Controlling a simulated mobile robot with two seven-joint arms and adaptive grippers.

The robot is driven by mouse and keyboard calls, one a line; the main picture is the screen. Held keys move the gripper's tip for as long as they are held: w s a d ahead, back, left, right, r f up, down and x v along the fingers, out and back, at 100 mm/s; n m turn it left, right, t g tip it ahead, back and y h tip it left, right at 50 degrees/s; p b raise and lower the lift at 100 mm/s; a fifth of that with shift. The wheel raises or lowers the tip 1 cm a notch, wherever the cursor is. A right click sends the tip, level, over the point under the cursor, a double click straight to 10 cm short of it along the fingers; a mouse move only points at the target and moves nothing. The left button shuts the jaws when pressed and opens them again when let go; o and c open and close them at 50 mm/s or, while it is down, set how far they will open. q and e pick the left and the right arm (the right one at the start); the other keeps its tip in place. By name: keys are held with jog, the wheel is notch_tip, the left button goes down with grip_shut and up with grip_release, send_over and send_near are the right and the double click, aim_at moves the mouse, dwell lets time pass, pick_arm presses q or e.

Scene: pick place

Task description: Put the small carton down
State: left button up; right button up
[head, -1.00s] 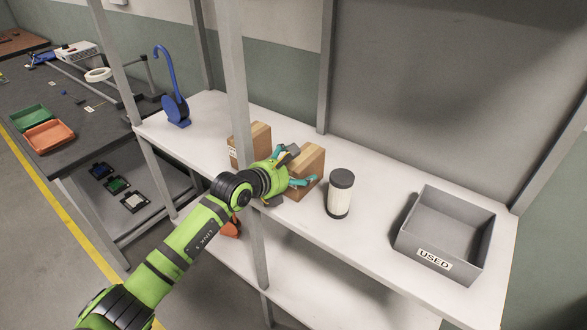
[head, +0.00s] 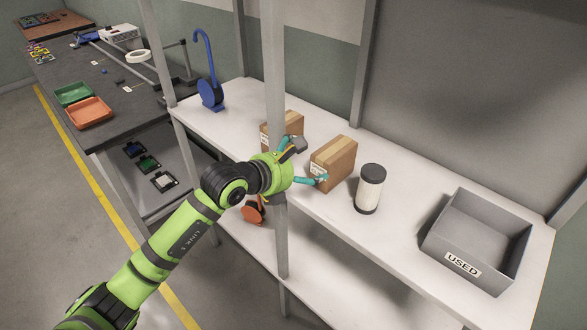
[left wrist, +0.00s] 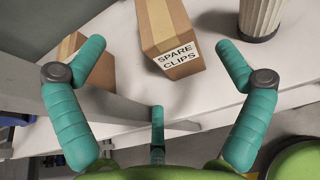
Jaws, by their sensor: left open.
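The small carton (head: 333,164) is a brown box standing on the white shelf; in the left wrist view the carton (left wrist: 168,30) shows a "SPARE CLIPS" label. A second brown carton (head: 281,130) stands to its left, partly hidden by the shelf post and my gripper; it also shows in the left wrist view (left wrist: 98,72). My left gripper (head: 312,163) is open, with its teal fingers spread and nothing between them. It is in front of the labelled carton and apart from it in the left wrist view. My right gripper is not in view.
A black-and-white canister (head: 370,189) stands right of the carton. A grey bin marked "USED" (head: 448,256) is at the shelf's right end. A blue hooked object (head: 210,95) is at its left end. The grey shelf post (head: 276,80) rises close beside my gripper.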

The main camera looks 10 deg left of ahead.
pick_arm(q)
jog(key=v, duration=0.3)
jog(key=shift+s+a, duration=0.1)
jog(key=shift+s, duration=0.1)
